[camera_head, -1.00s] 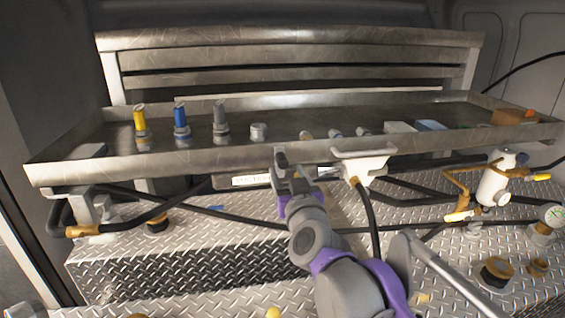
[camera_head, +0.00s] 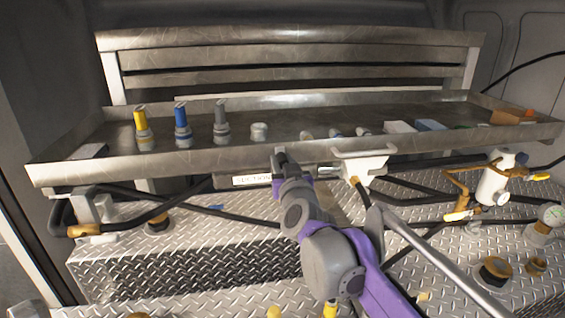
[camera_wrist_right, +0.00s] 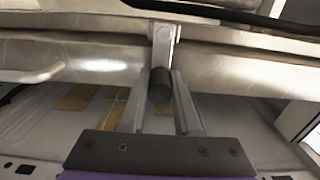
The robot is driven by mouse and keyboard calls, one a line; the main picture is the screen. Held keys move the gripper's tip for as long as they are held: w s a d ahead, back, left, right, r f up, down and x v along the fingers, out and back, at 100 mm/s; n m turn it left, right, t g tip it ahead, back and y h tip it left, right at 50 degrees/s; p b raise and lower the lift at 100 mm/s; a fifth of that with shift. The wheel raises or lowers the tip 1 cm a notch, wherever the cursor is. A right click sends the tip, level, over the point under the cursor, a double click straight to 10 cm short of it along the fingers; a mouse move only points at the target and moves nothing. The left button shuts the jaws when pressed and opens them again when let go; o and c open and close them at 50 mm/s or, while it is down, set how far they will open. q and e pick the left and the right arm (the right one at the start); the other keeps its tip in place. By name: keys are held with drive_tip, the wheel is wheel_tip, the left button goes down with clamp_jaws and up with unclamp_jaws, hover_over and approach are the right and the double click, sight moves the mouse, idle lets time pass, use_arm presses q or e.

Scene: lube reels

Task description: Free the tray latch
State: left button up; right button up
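The tray latch (camera_head: 281,156) is a small metal tab with a dark knob on the front lip of the long metal tray (camera_head: 200,163), near its middle. In the right wrist view the latch's dark cylindrical knob (camera_wrist_right: 160,84) hangs down from its metal arm. My right gripper (camera_wrist_right: 161,88) has one finger on each side of this knob, with little or no gap seen. In the head view the right gripper (camera_head: 285,168) is just below the latch and partly hidden by my arm. My left gripper is not in view.
The tray holds a yellow fitting (camera_head: 143,130), a blue one (camera_head: 182,126), a grey one (camera_head: 221,126) and smaller pieces. A white bracket with a handle (camera_head: 363,162) stands close right of the latch. Black hoses (camera_head: 240,218) run below over diamond plate.

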clamp_jaws()
